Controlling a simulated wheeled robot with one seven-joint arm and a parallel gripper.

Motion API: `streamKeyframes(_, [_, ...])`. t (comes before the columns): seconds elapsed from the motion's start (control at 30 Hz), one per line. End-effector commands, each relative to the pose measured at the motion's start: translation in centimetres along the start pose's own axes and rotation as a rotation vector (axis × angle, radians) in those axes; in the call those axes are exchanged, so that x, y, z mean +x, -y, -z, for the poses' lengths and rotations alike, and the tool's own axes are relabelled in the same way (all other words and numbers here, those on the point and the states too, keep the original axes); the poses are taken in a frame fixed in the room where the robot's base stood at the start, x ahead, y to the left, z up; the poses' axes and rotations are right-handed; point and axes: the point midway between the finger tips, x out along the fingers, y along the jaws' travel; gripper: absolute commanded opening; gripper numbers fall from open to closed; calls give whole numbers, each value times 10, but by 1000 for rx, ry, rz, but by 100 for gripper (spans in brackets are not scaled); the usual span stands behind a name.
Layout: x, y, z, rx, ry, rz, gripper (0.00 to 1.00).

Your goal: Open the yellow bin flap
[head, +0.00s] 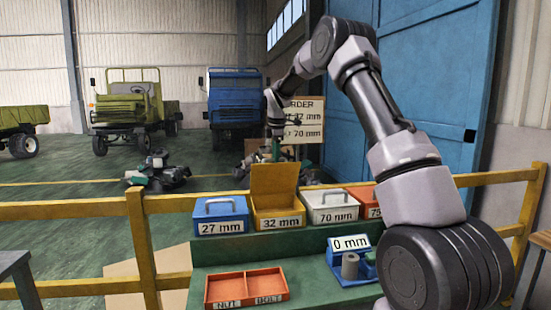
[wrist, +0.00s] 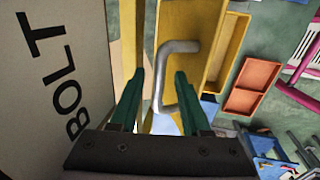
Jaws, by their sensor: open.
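The yellow bin (head: 278,222), labelled 32 mm, stands in the row on the green bench. Its flap (head: 274,179) is raised, standing up at the back of the bin. In the wrist view the yellow flap (wrist: 176,22) carries a silver bar handle (wrist: 181,47). My gripper (wrist: 158,76) is open, with a green finger on each side of the handle's near leg; I cannot tell whether either touches it. In the head view my gripper (head: 276,151) is just behind the raised flap, its lower part hidden by it.
A closed blue 27 mm bin (head: 220,217) and a closed white 70 mm bin (head: 331,207) flank the yellow one; a red bin (head: 362,197) is partly behind my arm. An order board (head: 306,108) stands close behind my gripper. An orange nut-and-bolt tray (head: 246,287) lies in front.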

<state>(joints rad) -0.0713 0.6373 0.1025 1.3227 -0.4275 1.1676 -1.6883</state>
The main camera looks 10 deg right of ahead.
Motion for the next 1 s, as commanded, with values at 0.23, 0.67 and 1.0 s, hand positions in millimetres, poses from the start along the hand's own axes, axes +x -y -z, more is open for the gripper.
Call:
streamKeyframes(0.23, [-8, -1, 0, 0, -1, -3, 47])
streamKeyframes(0.67, [-86, -1, 0, 1, -1, -3, 47])
streamKeyframes(1.0, [-108, 0, 0, 0, 0, 1, 47])
